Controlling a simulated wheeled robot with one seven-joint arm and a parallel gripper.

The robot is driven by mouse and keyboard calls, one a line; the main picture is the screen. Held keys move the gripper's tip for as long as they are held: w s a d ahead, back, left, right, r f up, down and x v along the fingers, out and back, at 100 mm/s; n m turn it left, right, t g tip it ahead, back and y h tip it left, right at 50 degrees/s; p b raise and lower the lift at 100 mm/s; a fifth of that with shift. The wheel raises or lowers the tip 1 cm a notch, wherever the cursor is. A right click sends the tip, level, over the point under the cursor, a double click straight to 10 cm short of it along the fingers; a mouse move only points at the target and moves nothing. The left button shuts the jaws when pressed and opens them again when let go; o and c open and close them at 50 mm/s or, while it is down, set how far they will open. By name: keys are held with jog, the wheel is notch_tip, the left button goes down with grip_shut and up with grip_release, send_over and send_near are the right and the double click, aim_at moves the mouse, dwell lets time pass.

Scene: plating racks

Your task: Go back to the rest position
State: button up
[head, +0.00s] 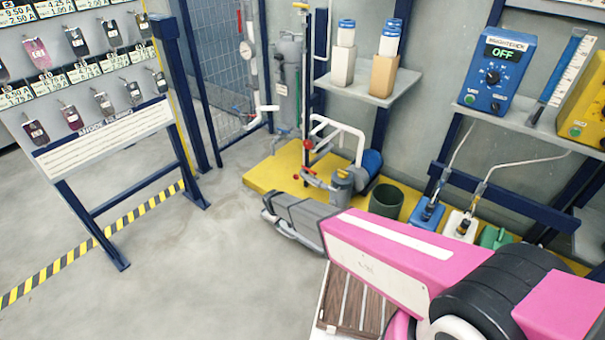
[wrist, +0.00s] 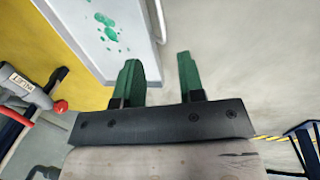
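In the wrist view my gripper (wrist: 158,62) has two green fingers standing well apart, with nothing between them. A pale grey floor and the edge of a white panel (wrist: 115,35) with green splashes show beyond the fingers. In the head view my pink arm reaches from the lower right towards the middle. The gripper's fingers cannot be made out there.
A sloped board stand (head: 105,138) with hanging tags is at left. A yellow platform (head: 275,172) carries pipes and a dark green bucket (head: 387,201). A blue control box (head: 497,67) reads OFF. Open floor (head: 190,260) lies at lower left.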

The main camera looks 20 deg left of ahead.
jog(key=w+d+r+m, duration=0.2)
jog(key=d+r, duration=0.4)
jog(key=d, duration=0.3)
jog(key=w+d+r+m+g, duration=0.1)
jog(key=d+r+m, duration=0.1)
jog(key=d+r, duration=0.55)
jog(key=w+d+r+m, duration=0.2)
jog(key=d+r, duration=0.2)
jog(key=d, duration=0.7)
jog(key=s+d+r+m, duration=0.2)
jog(key=d+r, duration=0.3)
jog(key=d, duration=0.3)
jog(key=s+d+r+m, duration=0.3)
jog(key=s+d+r, duration=0.1)
jog(key=d, duration=0.5)
jog(key=s+d+r+m+g, duration=0.1)
jog(key=s+d+r+m, duration=0.1)
jog(key=s+d+r, duration=0.2)
jog(key=d+r, duration=0.2)
jog(key=d, duration=0.2)
jog(key=shift+d+r+y, duration=0.2)
jog(key=shift+r+y, duration=0.05)
jog(key=shift+y, duration=0.15)
